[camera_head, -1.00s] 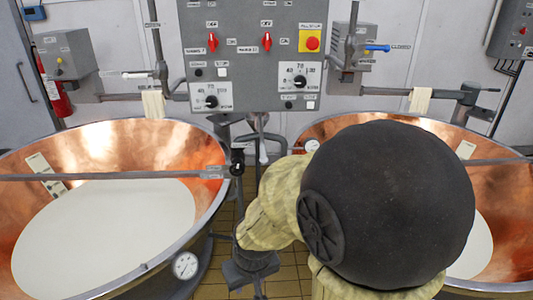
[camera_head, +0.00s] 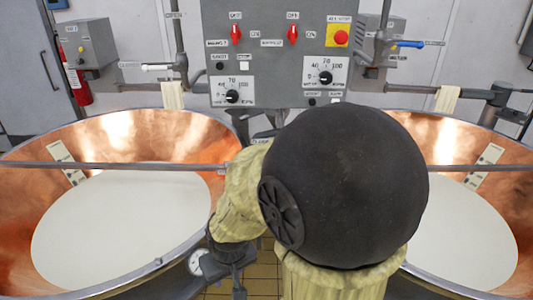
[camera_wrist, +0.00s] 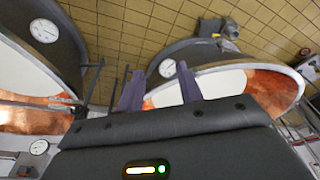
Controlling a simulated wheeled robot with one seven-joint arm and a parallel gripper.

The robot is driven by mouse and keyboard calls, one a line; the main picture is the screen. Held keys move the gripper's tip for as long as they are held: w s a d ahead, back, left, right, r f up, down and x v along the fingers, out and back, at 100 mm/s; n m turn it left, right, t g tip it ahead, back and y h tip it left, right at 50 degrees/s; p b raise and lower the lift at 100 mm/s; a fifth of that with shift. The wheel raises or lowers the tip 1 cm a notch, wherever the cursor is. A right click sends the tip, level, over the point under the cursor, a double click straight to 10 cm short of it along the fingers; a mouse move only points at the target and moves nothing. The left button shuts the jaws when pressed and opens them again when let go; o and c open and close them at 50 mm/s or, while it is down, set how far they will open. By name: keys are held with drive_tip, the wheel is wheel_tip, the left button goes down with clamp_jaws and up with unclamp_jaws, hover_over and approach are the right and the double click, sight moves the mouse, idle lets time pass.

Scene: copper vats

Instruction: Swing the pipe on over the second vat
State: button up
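A long thin grey pipe (camera_head: 110,166) lies level across the left copper vat (camera_head: 110,128), its right end near my arm. A similar grey bar (camera_head: 500,167) crosses the right copper vat (camera_head: 450,130); my dark arm joint hides its left part, so I cannot tell whether the two connect. Both vats hold white liquid. My gripper (camera_head: 238,284) is low between the vats, partly cut off by the frame's bottom edge. In the wrist view, the two purple fingers of my gripper (camera_wrist: 160,86) are apart with nothing seen between them.
A grey control panel (camera_head: 275,50) with red switches stands behind the vats. Side pipes with hanging cloths (camera_head: 173,95) (camera_head: 447,98) flank it. A dial gauge (camera_wrist: 44,30) shows on a vat in the wrist view. Tiled floor (camera_head: 262,275) shows in the narrow gap between the vats.

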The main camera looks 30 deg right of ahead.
drive_tip(key=shift+w+a, duration=0.3)
drive_tip(key=shift+s, duration=0.1)
drive_tip(key=shift+o, duration=0.7)
drive_tip(key=w+d+f+m+t+h+b, duration=0.2)
drive_tip(key=w+d+f+m+t+b, duration=0.15)
drive_tip(key=w+d, duration=0.3)
drive_tip(key=w+d+f+m+t+h+b, duration=0.2)
drive_tip(key=w+d+t+b, duration=0.25)
drive_tip(key=w, duration=0.35)
drive_tip(key=d+r+m+t+h+b, duration=0.2)
drive_tip(key=d+t+h+b, duration=0.1)
drive_tip(key=d, duration=0.4)
drive_tip(key=d+r+m+t+h+b, duration=0.2)
drive_tip(key=d+t+h+b, duration=0.2)
drive_tip(key=d+h, duration=0.2)
drive_tip(key=shift+s+d, duration=0.35)
drive_tip(key=shift+d, duration=0.3)
